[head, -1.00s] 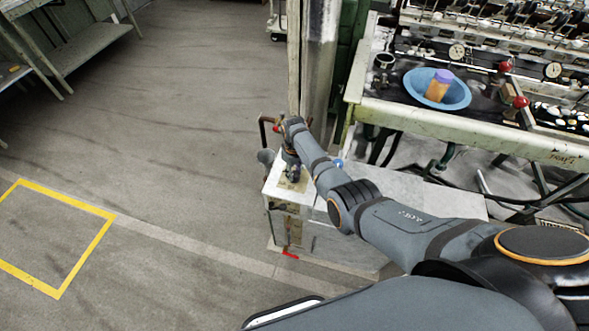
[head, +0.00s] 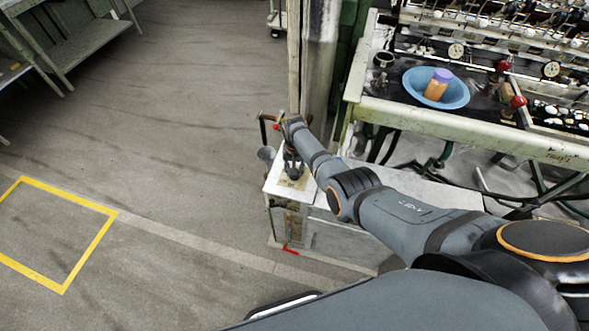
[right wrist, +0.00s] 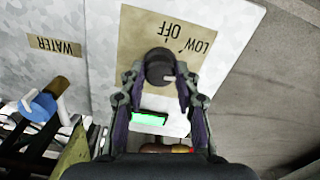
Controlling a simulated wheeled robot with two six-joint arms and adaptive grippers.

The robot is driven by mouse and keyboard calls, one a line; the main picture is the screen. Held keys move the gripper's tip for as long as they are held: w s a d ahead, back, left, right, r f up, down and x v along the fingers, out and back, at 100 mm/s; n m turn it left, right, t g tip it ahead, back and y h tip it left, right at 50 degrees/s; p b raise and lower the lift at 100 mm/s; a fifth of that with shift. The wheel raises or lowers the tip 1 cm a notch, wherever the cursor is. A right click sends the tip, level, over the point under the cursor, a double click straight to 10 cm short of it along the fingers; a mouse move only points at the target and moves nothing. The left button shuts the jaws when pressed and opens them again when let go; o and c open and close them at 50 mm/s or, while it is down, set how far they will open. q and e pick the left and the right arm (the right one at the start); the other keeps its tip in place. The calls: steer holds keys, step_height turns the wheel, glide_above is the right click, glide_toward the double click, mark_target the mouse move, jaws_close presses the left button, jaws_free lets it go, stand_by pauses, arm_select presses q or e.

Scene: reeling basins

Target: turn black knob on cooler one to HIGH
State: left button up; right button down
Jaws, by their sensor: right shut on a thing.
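The cooler (head: 327,234) is a pale metal box on the floor, left of the reeling bench in the head view. In the right wrist view its tan label plate (right wrist: 205,28) reads OFF and LOW; no HIGH marking is visible. The round black knob (right wrist: 160,66) sits on this plate, with a light pointer mark toward its right side. My right gripper (right wrist: 161,82) is shut on the knob, one finger on each side. In the head view my right gripper (head: 293,170) is over the cooler's top, and the knob is hidden there. My left gripper is not in view.
A green-lit display (right wrist: 149,117) lies below the knob. A WATER label (right wrist: 53,46) and a blue-handled fitting (right wrist: 40,106) are to the left. The floor at left is open.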

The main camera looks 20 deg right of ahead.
steer(key=shift+m, duration=0.5)
steer(key=c, duration=1)
jaws_free()
step_height(320, 180, up, 12)
